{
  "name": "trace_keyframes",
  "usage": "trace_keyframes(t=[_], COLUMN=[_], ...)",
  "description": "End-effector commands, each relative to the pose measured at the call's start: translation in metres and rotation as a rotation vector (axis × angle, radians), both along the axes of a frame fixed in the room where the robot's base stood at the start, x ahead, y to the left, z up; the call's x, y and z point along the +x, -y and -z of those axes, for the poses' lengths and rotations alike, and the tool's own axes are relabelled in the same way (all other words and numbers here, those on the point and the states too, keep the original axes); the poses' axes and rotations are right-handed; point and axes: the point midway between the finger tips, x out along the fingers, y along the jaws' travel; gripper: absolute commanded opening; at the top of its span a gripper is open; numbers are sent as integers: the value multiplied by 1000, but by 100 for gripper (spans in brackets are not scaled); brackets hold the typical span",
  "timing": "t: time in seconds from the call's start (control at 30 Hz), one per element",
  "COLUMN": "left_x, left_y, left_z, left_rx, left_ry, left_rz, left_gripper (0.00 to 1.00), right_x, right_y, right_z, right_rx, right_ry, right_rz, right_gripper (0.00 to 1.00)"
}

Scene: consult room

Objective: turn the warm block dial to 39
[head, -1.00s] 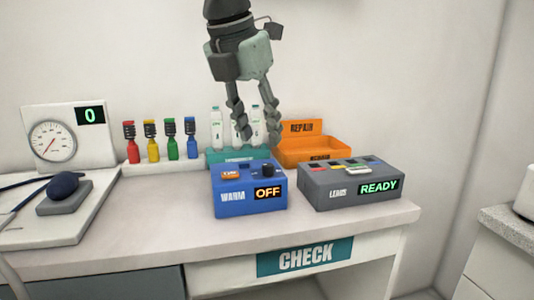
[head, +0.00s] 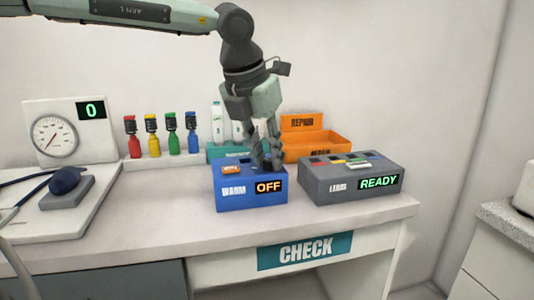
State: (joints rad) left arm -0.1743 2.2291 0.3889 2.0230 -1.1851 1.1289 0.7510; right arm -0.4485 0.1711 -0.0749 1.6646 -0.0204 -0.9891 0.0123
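The blue warm block (head: 250,199) sits on the bench. Its front display reads OFF, and an orange button (head: 231,169) is on its top left. My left gripper (head: 269,167) points down at the block's top right, where the dial is. The fingers hide the dial, so I cannot tell whether they touch or grip it. The fingertips look close together. My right gripper is not in view.
A grey LEADS box (head: 345,190) reading READY stands right of the block. Behind are an orange REPAIR tray (head: 335,146), a teal rack with white bottles (head: 217,125) and several coloured vials. A gauge unit (head: 55,138) showing 0 is at left. Bench front is clear.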

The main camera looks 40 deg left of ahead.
Motion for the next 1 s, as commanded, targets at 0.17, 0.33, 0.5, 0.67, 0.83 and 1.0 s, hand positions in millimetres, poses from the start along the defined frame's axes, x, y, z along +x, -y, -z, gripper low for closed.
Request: trace_keyframes(t=[0.17,0.33,0.5,0.67,0.83,1.0], left_x=[0,0,0,0,0,1], left_y=[0,0,0,-1,-2,-3], left_z=[0,0,0,0,-1,-1], left_rx=[0,0,-2,-2,-3,-4], left_ry=[0,0,0,1,2,2], left_rz=[0,3,34,111,241,400], left_gripper=[0,0,0,0,0,0], right_x=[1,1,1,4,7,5], right_y=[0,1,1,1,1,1], right_z=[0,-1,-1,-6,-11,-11], right_rx=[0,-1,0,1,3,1], right_ry=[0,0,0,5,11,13], right_rz=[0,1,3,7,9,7], right_gripper=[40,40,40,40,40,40])
